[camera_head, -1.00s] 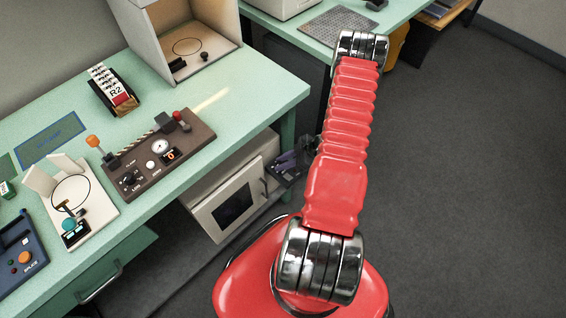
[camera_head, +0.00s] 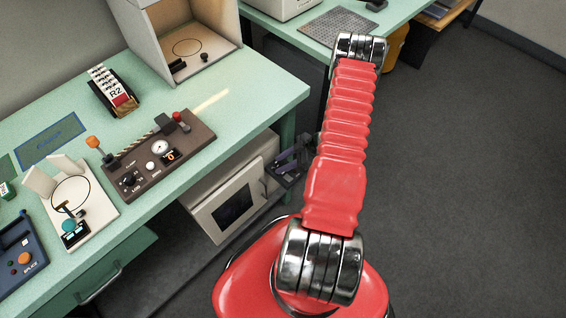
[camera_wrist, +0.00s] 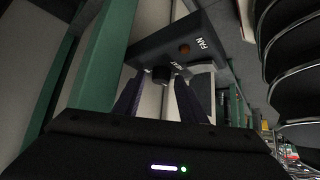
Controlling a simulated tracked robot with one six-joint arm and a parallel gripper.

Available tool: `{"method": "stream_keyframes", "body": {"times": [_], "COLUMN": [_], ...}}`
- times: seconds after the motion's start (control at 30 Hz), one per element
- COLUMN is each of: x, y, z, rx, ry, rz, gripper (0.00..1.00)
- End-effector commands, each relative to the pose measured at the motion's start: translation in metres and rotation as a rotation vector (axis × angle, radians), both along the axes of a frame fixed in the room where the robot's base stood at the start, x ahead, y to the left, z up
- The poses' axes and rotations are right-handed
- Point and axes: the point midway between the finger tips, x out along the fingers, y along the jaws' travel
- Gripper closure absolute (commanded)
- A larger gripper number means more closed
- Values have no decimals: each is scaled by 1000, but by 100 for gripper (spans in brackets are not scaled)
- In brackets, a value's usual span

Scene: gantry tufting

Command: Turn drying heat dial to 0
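In the wrist view, a dark control box (camera_wrist: 178,42) carries the labels FAN and HEAT. A black dial (camera_wrist: 161,75) sticks out beside the HEAT label, which is partly hidden. My gripper (camera_wrist: 159,82) is open, with one purple-grey finger on each side of the black dial. I see gaps between the dial and the fingers; whether they touch it, and the dial's setting, I cannot tell.
A green bench (camera_head: 232,118) stands above the cabinet, its green leg (camera_head: 287,122) close to my gripper. A brown control panel (camera_head: 160,165) sits on the bench. Grey floor (camera_head: 460,180) to the right is clear.

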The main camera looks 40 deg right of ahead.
Motion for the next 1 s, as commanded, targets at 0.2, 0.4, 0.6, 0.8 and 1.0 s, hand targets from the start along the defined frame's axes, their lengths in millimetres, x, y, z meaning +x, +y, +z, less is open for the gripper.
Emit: {"method": "stream_keyframes", "body": {"times": [0.2,0.4,0.6,0.8,1.0], "x": [0,-2,-12,-29,-46], "y": [0,-2,-14,-31,-50], "z": [0,3,18,42,67], "rx": [1,0,-2,-2,-2], "ry": [1,0,0,0,-1], "rz": [0,-1,-3,-3,-2], "gripper": [58,58,58,58,58]}}
